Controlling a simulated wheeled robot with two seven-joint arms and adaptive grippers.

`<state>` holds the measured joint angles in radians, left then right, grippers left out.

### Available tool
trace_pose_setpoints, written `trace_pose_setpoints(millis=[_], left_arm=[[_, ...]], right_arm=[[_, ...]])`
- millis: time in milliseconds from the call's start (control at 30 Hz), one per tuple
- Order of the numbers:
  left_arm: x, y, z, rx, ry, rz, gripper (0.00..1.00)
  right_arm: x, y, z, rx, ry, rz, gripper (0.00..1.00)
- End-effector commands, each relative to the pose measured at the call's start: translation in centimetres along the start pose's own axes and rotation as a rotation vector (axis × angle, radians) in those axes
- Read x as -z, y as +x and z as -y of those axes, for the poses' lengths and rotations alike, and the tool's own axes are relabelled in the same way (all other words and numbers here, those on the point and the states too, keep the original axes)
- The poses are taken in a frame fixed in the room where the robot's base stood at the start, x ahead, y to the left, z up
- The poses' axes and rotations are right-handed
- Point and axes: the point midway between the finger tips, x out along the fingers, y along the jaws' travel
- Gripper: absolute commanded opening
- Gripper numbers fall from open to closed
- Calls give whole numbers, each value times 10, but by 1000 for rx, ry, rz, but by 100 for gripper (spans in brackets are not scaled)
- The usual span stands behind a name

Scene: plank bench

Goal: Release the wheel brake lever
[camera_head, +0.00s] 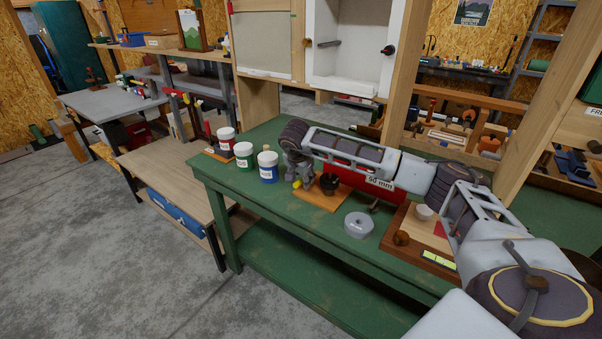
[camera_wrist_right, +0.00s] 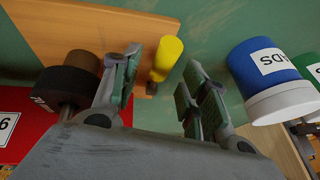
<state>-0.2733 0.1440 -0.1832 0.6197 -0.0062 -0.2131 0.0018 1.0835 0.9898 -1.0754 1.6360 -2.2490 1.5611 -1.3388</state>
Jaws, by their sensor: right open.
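The brake lever with a yellow handle (camera_wrist_right: 166,58) stands at a wooden board (camera_wrist_right: 130,30), beside a dark wheel (camera_wrist_right: 68,90) with a brown hub. My right gripper (camera_wrist_right: 158,82) is open, its fingers on either side of the line to the yellow handle, and nothing is clamped. In the head view my right gripper (camera_head: 299,172) is over the left end of the board (camera_head: 323,199). The yellow handle (camera_head: 297,184) shows just below it, and the dark wheel (camera_head: 329,184) stands to its right. Whether a finger touches the handle I cannot tell. My left gripper is out of view.
Blue (camera_head: 267,167), green (camera_head: 244,155) and red (camera_head: 226,141) labelled jars stand left of the gripper. A grey ring (camera_head: 358,225) and a wooden board with a cup (camera_head: 423,212) lie to the right.

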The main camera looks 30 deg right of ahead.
Motion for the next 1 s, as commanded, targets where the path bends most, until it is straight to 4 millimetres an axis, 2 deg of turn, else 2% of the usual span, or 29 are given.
trace_pose_setpoints(millis=[200, 533, 867, 1000], left_arm=[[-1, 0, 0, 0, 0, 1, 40], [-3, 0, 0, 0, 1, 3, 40], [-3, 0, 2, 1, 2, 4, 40], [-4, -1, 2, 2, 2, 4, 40]], right_arm=[[0, 11, 0, 0, 0, -1, 44], [0, 12, 0, 0, 0, -1, 43], [0, 12, 0, 0, 0, -1, 1], [0, 11, 0, 0, 0, 0, 0]])
